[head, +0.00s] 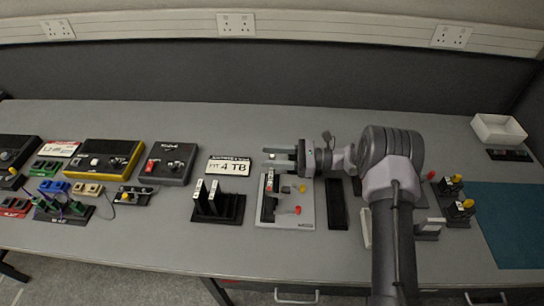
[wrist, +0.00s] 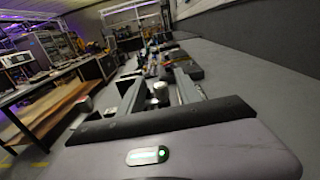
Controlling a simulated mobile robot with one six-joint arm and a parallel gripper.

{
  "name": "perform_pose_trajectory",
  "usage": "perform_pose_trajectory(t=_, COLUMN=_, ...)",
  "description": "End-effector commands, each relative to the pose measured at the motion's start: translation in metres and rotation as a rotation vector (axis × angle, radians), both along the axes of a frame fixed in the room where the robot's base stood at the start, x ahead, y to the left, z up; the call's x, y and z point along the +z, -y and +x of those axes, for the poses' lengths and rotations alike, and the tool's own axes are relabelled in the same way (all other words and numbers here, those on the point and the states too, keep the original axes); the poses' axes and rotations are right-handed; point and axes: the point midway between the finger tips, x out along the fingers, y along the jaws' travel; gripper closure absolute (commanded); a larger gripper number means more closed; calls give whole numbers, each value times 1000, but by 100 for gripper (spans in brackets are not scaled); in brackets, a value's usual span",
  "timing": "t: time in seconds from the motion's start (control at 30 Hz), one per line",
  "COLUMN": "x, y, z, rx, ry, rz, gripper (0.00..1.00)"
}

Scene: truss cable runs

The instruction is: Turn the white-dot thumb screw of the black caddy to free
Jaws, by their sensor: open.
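My gripper (head: 272,158) is open, with its fingers pointing left, near the far edge of a light grey plate (head: 306,217). The plate carries a narrow black holder (head: 267,206), a red-handled part (head: 296,210) and small yellowish parts. Black caddies with yellow knobs (head: 460,208) stand to the right of my arm. I cannot tell which item is the black caddy of the task, and no white dot can be made out. In the wrist view my gripper (wrist: 158,88) is open, and a small pale cylinder (wrist: 160,90) shows between the fingers, apart from them.
A black rack with upright drives (head: 217,207) and a 4 TB sign (head: 228,166) lie left of the plate. A black bar (head: 337,204) lies on its right. Several devices fill the left of the bench. The back strip of the bench (head: 230,120) is clear.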

Motion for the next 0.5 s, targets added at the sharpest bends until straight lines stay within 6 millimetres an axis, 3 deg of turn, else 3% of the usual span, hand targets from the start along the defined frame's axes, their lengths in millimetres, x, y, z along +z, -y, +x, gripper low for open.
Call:
perform_pose_trajectory(t=0.07, x=0, y=0, z=0, rx=0, ry=0, rz=0, gripper=60)
perform_pose_trajectory(t=0.3, x=0, y=0, z=0, rx=0, ry=0, rz=0, gripper=100)
perform_pose_trajectory(t=0.5, x=0, y=1, z=0, rx=-3, ry=0, rz=0, gripper=100)
